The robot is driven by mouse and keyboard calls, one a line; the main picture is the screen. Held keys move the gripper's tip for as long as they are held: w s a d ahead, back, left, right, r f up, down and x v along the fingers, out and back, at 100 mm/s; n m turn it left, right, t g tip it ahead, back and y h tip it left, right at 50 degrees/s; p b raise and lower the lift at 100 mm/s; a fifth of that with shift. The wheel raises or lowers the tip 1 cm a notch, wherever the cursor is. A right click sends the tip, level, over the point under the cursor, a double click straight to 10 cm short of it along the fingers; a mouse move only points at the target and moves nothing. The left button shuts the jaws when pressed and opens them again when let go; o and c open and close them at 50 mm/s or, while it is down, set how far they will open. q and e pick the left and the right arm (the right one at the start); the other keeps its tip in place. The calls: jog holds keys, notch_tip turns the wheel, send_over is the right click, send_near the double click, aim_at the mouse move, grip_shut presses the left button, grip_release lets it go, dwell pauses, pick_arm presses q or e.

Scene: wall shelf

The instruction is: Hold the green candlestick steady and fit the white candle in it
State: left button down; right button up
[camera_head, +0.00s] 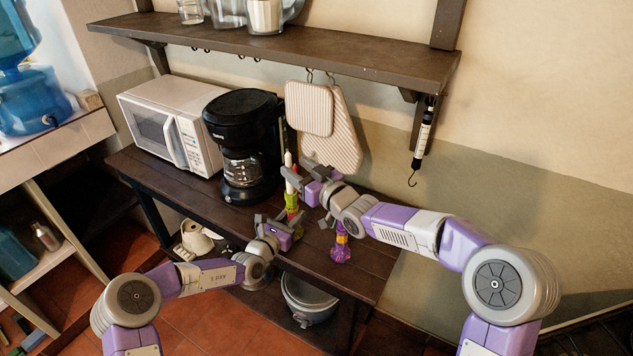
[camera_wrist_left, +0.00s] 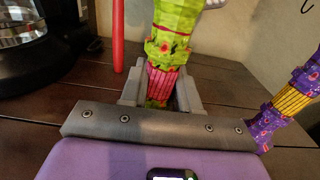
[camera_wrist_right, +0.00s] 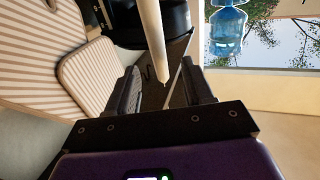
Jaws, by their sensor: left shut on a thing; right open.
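The white candle (camera_head: 288,160) is upright above the candlestick. In the right wrist view, the candle (camera_wrist_right: 151,35) shows its tapered end between the spread fingers of my right gripper (camera_wrist_right: 165,90), which is open. The candle's lower end is hidden, so I cannot tell whether it sits in the candlestick.
A red candle (camera_wrist_left: 118,35) stands beside the green candlestick. A purple and yellow candlestick (camera_head: 341,245) stands to the right. A coffee maker (camera_head: 243,140) and microwave (camera_head: 172,130) are at the left. Striped boards (camera_head: 330,125) hang behind from the shelf (camera_head: 280,45).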

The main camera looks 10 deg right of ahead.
jog(key=v, duration=0.8)
jog(key=shift+s, duration=0.15)
pick_arm(q)
jog(key=c, duration=0.8)
grip_release()
jog(key=shift+o, duration=0.2)
